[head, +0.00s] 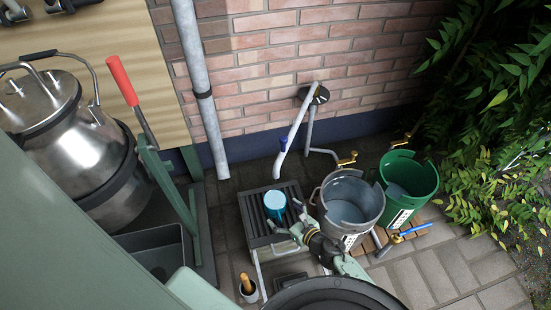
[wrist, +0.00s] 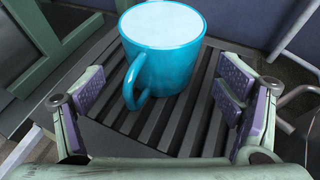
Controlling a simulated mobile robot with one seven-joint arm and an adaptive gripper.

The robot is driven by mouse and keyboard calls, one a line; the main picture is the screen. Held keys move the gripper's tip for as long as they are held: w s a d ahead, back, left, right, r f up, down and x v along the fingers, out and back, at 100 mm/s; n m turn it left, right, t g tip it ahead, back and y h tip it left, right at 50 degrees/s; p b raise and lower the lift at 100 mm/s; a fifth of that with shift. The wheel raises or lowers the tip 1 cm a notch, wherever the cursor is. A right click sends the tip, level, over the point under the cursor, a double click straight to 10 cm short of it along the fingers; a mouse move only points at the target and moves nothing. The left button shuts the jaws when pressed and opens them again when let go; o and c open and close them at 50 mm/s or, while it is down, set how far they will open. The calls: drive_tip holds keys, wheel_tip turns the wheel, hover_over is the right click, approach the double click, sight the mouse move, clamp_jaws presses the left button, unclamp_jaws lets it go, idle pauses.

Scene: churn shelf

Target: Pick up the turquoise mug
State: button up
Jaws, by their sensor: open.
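The turquoise mug (head: 274,202) stands upright on a dark slatted stand (head: 259,235). In the wrist view the mug (wrist: 172,62) is large, with a pale white top and its handle toward me, slightly left. My gripper (head: 285,226) is just in front of the mug in the head view. In the wrist view my gripper (wrist: 165,98) is open, its purple-padded fingers spread left and right of the handle side. The mug sits a little beyond the fingertips, and nothing is held.
A grey bucket (head: 351,197) and a green bucket (head: 407,180) stand close to the right. A metal churn (head: 75,130) and a red-handled lever (head: 122,80) are at left. A brick wall (head: 290,50) with a downpipe (head: 200,80) is behind. A brush pot (head: 248,290) stands in front.

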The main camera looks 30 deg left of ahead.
sight(269, 200)
drive_tip(key=x, duration=0.5)
drive_tip(key=shift+w+a, duration=0.1)
drive_tip(key=shift+w, duration=0.05)
drive_tip(key=c, duration=1.6)
drive_tip(key=shift+r, duration=0.1)
drive_tip(key=shift+c, duration=1)
drive_tip(key=shift+r, duration=0.1)
